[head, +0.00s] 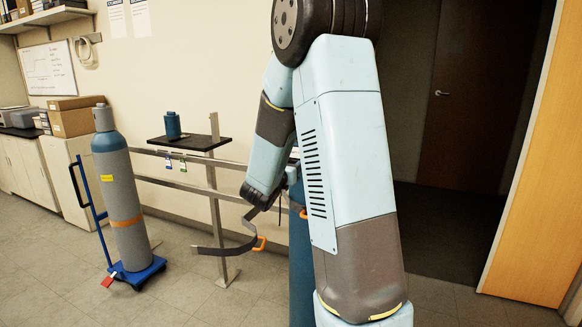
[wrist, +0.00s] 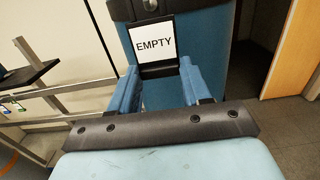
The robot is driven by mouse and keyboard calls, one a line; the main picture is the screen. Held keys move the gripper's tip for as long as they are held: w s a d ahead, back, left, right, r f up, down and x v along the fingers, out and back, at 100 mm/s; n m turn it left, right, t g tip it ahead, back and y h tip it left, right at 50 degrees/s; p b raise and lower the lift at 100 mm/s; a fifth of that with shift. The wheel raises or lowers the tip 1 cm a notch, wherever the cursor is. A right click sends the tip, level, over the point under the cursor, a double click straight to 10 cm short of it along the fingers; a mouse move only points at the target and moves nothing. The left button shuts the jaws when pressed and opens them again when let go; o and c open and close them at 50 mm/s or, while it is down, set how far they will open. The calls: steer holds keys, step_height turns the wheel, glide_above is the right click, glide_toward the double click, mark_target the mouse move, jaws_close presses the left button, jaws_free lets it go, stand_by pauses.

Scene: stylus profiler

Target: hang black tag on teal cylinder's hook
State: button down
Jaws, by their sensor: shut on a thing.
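The black tag (wrist: 160,70) has a white face reading EMPTY and sits between my gripper's blue fingers in the wrist view. My gripper (wrist: 161,76) is shut on its lower part. The teal cylinder (wrist: 215,55) stands right behind the tag; I cannot tell whether they touch. A dark band with a small pale round part crosses the top of that view above the tag; I cannot tell whether it is the hook. In the head view the teal cylinder (head: 301,262) is mostly hidden behind my arm, and my gripper (head: 294,172) is partly hidden beside it.
A metal rail frame (head: 217,215) with a small black shelf (head: 190,142) stands left of my gripper. Small tags (head: 182,162) hang below the shelf. A loose dark strap (head: 228,249) with an orange clip hangs nearby. A grey cylinder (head: 124,200) stands on a blue cart farther left.

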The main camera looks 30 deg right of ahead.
mark_target(295, 163)
steer(key=shift+x, duration=1.45)
steer(key=shift+f, duration=0.55)
steer(key=shift+c, duration=2.2)
jaws_free()
steer(key=shift+c, duration=0.3)
